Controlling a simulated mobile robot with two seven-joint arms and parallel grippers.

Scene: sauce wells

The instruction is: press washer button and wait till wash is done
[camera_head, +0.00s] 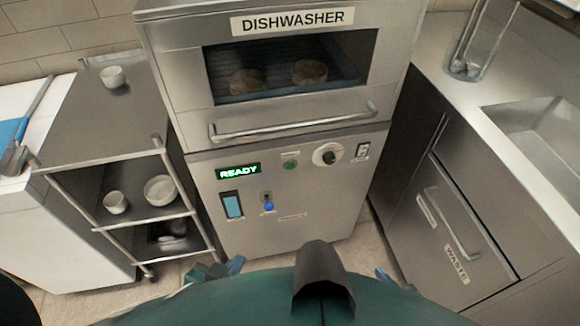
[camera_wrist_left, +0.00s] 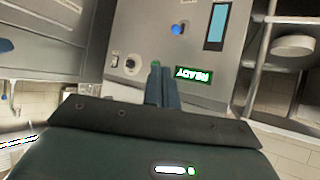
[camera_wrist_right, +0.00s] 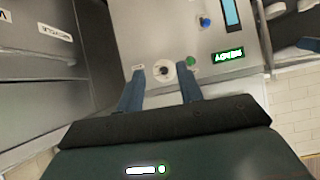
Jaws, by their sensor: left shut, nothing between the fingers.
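The dishwasher (camera_head: 300,210) stands ahead with its door (camera_head: 290,118) closed. Two round items show dimly behind its window. Its display (camera_head: 239,172) reads READY in green. The green button (camera_head: 290,165) is right of the display; it also shows in the left wrist view (camera_wrist_left: 155,64) and right wrist view (camera_wrist_right: 190,60). My left gripper (camera_head: 236,266) is shut and empty, low before the machine; in its wrist view its fingertips (camera_wrist_left: 157,68) line up just below the green button, contact unclear. My right gripper (camera_wrist_right: 162,80) is open and empty, its fingers either side of the dial.
A dial (camera_head: 327,154), a switch (camera_head: 362,151) and a blue-tipped lever (camera_head: 268,205) sit on the same panel. A shelf cart (camera_head: 110,160) with white bowls stands left. A counter with a sink (camera_head: 540,140) and a waste drawer (camera_head: 455,230) stand right.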

